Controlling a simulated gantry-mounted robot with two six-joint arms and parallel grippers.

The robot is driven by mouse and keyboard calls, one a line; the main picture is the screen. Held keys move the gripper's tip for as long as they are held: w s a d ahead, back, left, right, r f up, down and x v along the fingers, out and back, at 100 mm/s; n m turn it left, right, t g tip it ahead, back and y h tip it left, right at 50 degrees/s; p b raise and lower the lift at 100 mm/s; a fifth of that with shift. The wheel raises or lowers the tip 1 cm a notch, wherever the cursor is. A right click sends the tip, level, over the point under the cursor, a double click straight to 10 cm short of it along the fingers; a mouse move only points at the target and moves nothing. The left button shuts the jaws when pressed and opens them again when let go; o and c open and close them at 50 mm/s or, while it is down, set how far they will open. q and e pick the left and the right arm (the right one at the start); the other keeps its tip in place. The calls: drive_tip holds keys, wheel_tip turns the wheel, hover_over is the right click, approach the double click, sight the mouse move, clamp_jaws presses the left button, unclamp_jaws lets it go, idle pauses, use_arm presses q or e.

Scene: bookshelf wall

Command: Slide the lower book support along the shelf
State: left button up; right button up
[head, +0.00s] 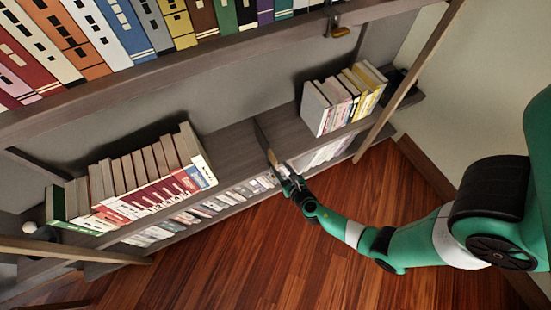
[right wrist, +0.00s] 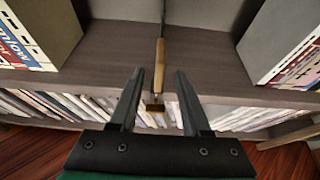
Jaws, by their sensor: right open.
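The lower book support (head: 262,138) is a thin dark upright plate with a tan handle at its front edge. It stands on the lower shelf (head: 229,146) in the gap between two groups of books. In the right wrist view its handle (right wrist: 159,66) points toward me, with a brass-coloured end below. My right gripper (head: 283,170) is at the shelf's front edge, by the handle. In the right wrist view the open gripper (right wrist: 160,74) has one finger on each side of the handle's line, with visible gaps. My left gripper is not in view.
Brown-backed books (head: 150,170) stand left of the support, and a shorter row (head: 343,98) stands right of it. Bare shelf lies on both sides of the support. An upper shelf (head: 180,62) with books overhangs; a brass-coloured handle (head: 340,31) shows at its edge. More books fill a lower level.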

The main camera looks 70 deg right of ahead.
use_arm(q)
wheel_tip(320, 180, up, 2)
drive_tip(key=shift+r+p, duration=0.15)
drive_tip(key=shift+p, duration=0.6)
use_arm(e)
drive_tip(key=v, duration=0.5)
drive_tip(key=shift+s+a+r, duration=0.2)
drive_tip(key=shift+a, duration=0.05)
